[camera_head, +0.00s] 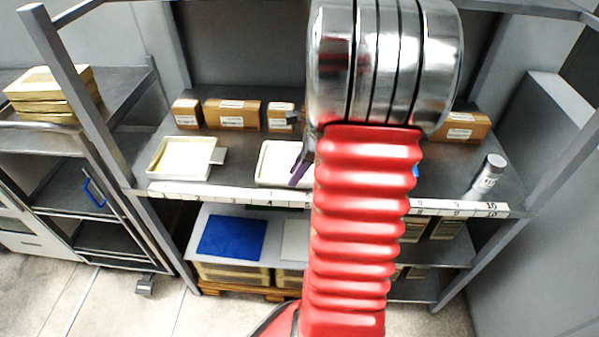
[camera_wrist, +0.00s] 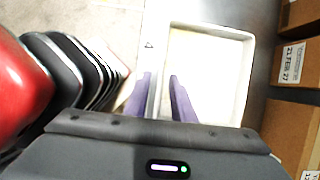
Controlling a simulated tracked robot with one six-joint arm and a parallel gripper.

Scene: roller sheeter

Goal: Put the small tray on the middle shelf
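A white tray (camera_head: 272,165) with a pale inside sits on the rack's middle shelf (camera_head: 236,178), close to the front edge. Its right part is hidden behind my red arm. In the wrist view the white tray (camera_wrist: 248,75) lies just past my fingers. My gripper (camera_wrist: 161,78) has two purple fingers standing apart, with a gap between them at the tray's near-left rim. I cannot tell whether they touch the rim. In the head view only one purple finger shows at the tray. A second white tray (camera_head: 164,174) with a yellowish inside and a grey tab stands to the left.
Cardboard boxes (camera_head: 232,115) line the back of the shelf. A grey cylinder (camera_head: 488,175) stands at the right. A label strip (camera_head: 215,192) runs along the front edge. The lower shelf holds a blue sheet (camera_head: 232,237) and bins. Rack posts (camera_head: 85,120) flank the opening.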

